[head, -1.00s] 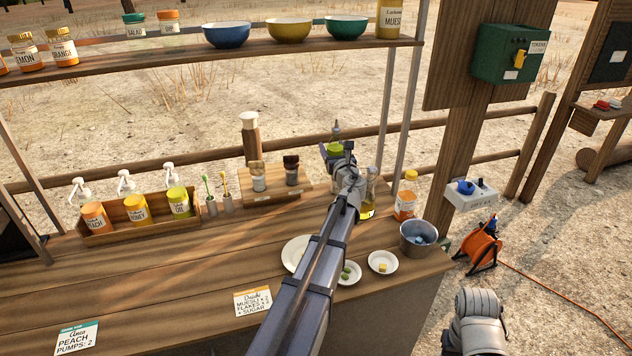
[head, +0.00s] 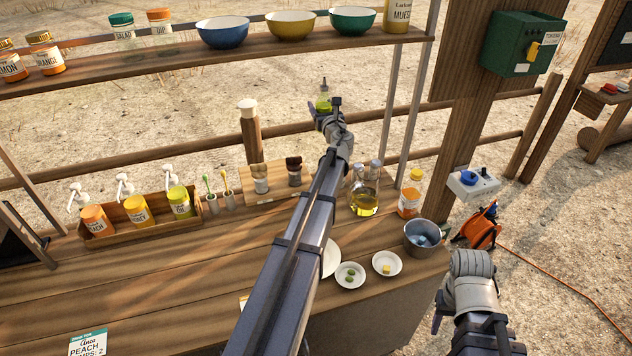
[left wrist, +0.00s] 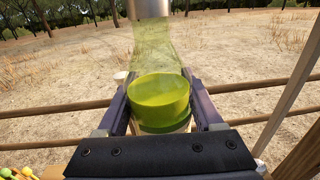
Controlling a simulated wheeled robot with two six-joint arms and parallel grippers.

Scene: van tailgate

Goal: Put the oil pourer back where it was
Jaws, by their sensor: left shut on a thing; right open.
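The oil pourer (head: 323,101) is a clear bottle with yellow-green oil. My left gripper (head: 325,114) is shut on it and holds it roughly upright, raised beyond the back of the worktop in the head view. In the left wrist view the oil pourer (left wrist: 160,92) stands between the two fingers, its top cut off by the picture edge. Two clear stoppered bottles (head: 365,200), with yellow liquid showing, stand at the worktop's right rear. My right gripper (head: 472,320) is open and empty at the lower right, beside the worktop.
An orange-labelled bottle (head: 409,196), a metal bucket (head: 421,238) and small plates (head: 387,264) take up the worktop's right end. A wooden spice stand (head: 265,198) and a pump-bottle crate (head: 145,225) stand left. A shelf (head: 190,58) with bowls hangs above. The worktop's left front is largely clear.

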